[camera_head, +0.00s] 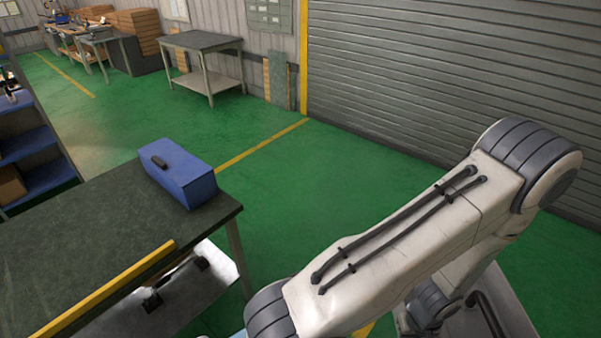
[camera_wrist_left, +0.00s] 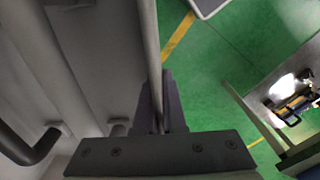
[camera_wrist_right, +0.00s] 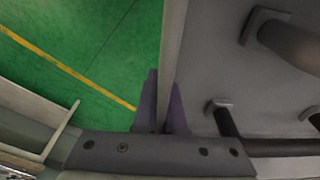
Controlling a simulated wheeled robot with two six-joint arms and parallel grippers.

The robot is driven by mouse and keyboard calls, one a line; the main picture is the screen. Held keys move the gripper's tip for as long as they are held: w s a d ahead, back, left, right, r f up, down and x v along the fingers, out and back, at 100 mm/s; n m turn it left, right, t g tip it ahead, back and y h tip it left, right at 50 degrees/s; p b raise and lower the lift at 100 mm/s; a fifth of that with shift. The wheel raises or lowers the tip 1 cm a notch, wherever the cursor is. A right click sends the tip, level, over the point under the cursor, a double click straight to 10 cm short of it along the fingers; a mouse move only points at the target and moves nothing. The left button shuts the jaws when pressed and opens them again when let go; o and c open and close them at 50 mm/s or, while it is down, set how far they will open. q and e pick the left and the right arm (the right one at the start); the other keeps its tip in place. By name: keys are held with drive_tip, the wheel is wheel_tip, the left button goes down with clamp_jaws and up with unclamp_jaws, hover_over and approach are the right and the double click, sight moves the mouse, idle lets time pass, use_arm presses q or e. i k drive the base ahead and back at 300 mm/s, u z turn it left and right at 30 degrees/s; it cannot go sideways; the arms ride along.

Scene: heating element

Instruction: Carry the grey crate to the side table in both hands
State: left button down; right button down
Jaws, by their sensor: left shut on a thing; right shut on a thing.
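Dark bent rods (camera_wrist_right: 290,45) with square bases show inside the crate.
A dark-topped bench (camera_head: 60,240) with a yellow front strip stands at left, bearing a blue box (camera_head: 180,172). Blue shelving (camera_head: 35,145) is at the left edge. A grey roller shutter (camera_head: 430,75) closes the back right. Green floor (camera_head: 300,170) between is clear.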

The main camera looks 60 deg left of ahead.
sight(66, 254)
drive_tip(key=i, duration=1.4)
drive_tip(key=u, duration=3.95)
drive_tip(key=i, duration=1.05)
drive_tip(key=u, duration=0.05)
